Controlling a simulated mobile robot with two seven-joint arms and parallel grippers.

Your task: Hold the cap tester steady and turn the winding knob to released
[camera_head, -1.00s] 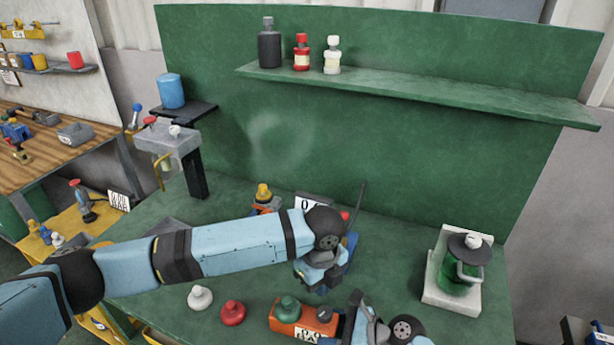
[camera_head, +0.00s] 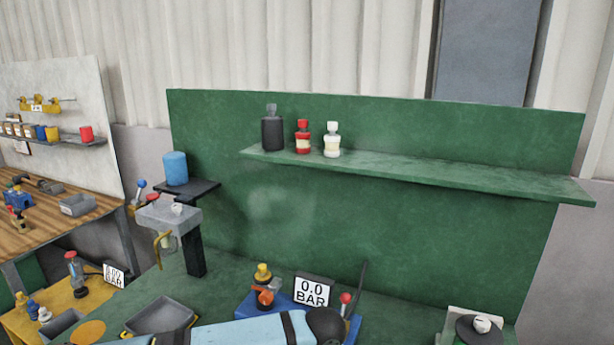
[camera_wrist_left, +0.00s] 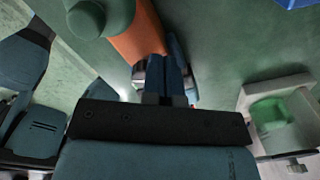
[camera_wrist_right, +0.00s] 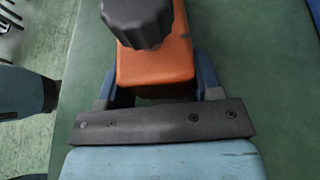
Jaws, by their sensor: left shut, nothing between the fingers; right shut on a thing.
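An orange block (camera_wrist_right: 155,65) with a black lobed knob (camera_wrist_right: 137,22) on top fills the upper middle of the right wrist view. My right gripper (camera_wrist_right: 163,85) is shut on this block, one finger on each side. The orange block (camera_wrist_left: 138,40) also shows in the left wrist view, with a rounded green knob (camera_wrist_left: 110,14) at its far end. My left gripper (camera_wrist_left: 166,82) is shut and empty, its fingertips close to the block; contact cannot be told. Neither gripper nor the block shows in the head view now. I cannot tell which knob is the winding knob.
A blue device (camera_head: 250,303) with a 0.0 BAR display (camera_head: 313,291) stands behind my left forearm. A white stand (camera_head: 453,327) with a black disc is at the right. A green shelf (camera_head: 420,176) holds several bottles. A grey tray (camera_head: 163,318) lies at the left.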

